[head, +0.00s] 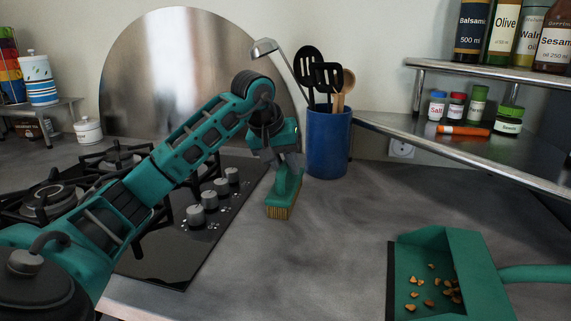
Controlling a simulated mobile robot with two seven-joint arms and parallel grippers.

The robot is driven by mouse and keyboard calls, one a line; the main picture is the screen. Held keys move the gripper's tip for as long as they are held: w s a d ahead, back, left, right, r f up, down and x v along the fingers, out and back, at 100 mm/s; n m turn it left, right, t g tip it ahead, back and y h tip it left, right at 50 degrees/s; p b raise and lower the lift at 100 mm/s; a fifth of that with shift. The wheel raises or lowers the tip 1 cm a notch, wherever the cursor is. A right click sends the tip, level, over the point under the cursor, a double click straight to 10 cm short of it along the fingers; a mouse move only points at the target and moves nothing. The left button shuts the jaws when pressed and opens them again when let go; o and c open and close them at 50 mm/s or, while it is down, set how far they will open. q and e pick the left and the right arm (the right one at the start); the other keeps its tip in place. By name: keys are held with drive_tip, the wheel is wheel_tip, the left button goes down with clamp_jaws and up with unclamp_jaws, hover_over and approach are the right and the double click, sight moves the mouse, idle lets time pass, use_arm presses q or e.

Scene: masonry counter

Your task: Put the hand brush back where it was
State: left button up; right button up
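The hand brush (285,190) has a green body and tan bristles that point down. It is in the middle of the head view, to the right of the stove knobs and in front of the blue utensil pot. My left gripper (290,162) is at the brush's upper end and appears shut on it, hiding the handle. I cannot tell whether the bristles touch the counter or hang just above it. My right gripper is not in view.
A green dustpan (461,244) with several brown crumbs lies at the right front. The blue utensil pot (328,145) stands close behind the gripper. A metal shelf (470,155) overhangs the right back. The counter (340,235) between brush and dustpan is clear.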

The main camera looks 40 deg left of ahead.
use_arm(q)
drive_tip(key=o, duration=0.5)
drive_tip(key=shift+c, duration=0.2)
drive_tip(key=shift+r, duration=0.1)
drive_tip(key=shift+r, duration=0.25)
drive_tip(key=p+v, duration=0.2)
drive_tip(key=v, duration=0.9)
drive_tip(key=shift+s+r, duration=0.2)
drive_tip(key=shift+r, duration=0.1)
